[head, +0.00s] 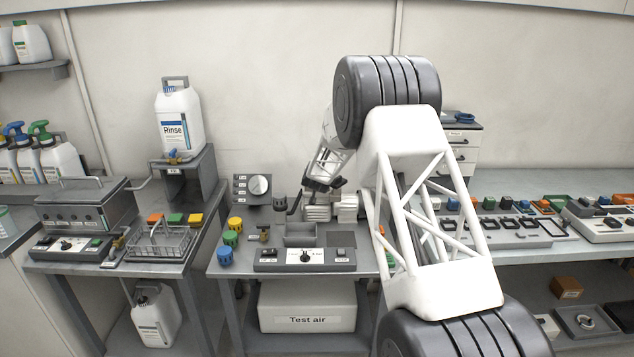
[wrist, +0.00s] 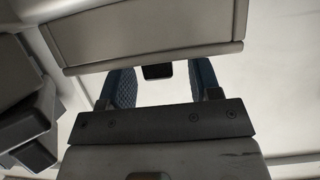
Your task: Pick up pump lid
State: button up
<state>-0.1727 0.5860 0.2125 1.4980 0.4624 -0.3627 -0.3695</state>
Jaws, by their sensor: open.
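My gripper (head: 322,186) is over the back of the middle bench, above a pale, ridged pump-like unit (head: 318,213). In the wrist view, my gripper (wrist: 161,88) is open, its two blue textured finger pads apart with bright empty space between them. A broad pale grey piece (wrist: 145,30) with a straight lower edge lies beyond the fingertips. A small dark tab (wrist: 157,72) shows below that edge, between the fingers. I cannot tell for sure whether this pale piece is the pump lid. Contact with the fingers is not clear.
A grey control panel (head: 305,259) and a small grey open tray (head: 300,234) stand in front of the gripper. Yellow, green and blue knobs (head: 230,239) are at the left. A dial box (head: 259,186) stands behind. A Test air box (head: 307,306) is below the bench.

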dwell(0.3)
grip_shut()
dwell(0.3)
notch_tip(320, 180, up, 10)
dwell(0.7)
dwell(0.5)
